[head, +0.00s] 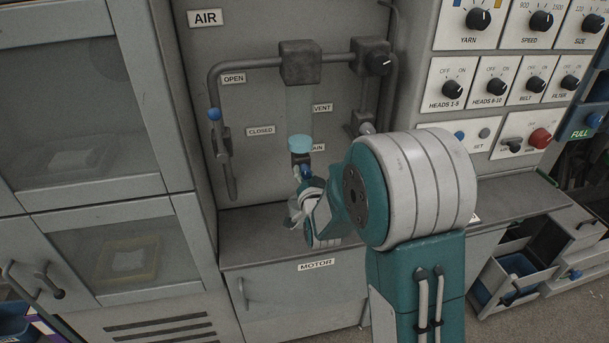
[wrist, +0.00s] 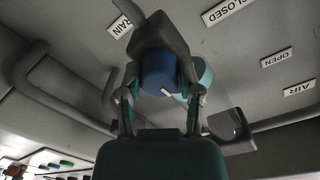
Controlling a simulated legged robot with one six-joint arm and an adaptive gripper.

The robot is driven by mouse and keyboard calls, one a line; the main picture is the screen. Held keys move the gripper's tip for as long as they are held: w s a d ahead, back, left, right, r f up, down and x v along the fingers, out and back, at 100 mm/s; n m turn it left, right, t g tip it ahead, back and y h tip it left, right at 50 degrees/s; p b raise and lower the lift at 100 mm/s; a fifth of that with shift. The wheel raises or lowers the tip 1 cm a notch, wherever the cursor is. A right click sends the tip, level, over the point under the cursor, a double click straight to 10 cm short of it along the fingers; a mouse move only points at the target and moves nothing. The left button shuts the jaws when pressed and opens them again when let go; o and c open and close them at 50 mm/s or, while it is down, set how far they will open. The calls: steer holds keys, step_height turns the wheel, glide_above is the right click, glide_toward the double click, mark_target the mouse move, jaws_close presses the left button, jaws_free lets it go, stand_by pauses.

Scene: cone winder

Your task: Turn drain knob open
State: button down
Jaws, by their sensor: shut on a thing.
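The drain knob (wrist: 158,72) is a blue cylinder with a short white mark on its face, mounted on a dark fitting under a clear bowl with a pale blue band (head: 300,143). My gripper (wrist: 160,92) has its fingers on both sides of the knob and is shut on it. In the head view my gripper (head: 303,178) is just below the bowl. My wrist partly covers the drain label (head: 318,147), and little of the knob shows there.
A pipe with a blue-tipped lever (head: 214,114) runs left of the bowl, by the OPEN (head: 233,79) and CLOSED (head: 260,131) labels. A grey regulator block (head: 300,62) is above. A ledge (head: 255,245) lies below my gripper. A knob panel (head: 505,80) stands at right.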

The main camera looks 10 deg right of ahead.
steer(key=m, duration=0.4)
steer(key=shift+d+m+y, duration=0.1)
steer(key=shift+m+y, duration=0.2)
steer(key=shift+m, duration=1.8)
steer(key=shift+c, duration=1.3)
jaws_free()
steer(key=shift+w+d, duration=0.1)
steer(key=s, duration=1.2)
steer(key=shift+r, duration=0.15)
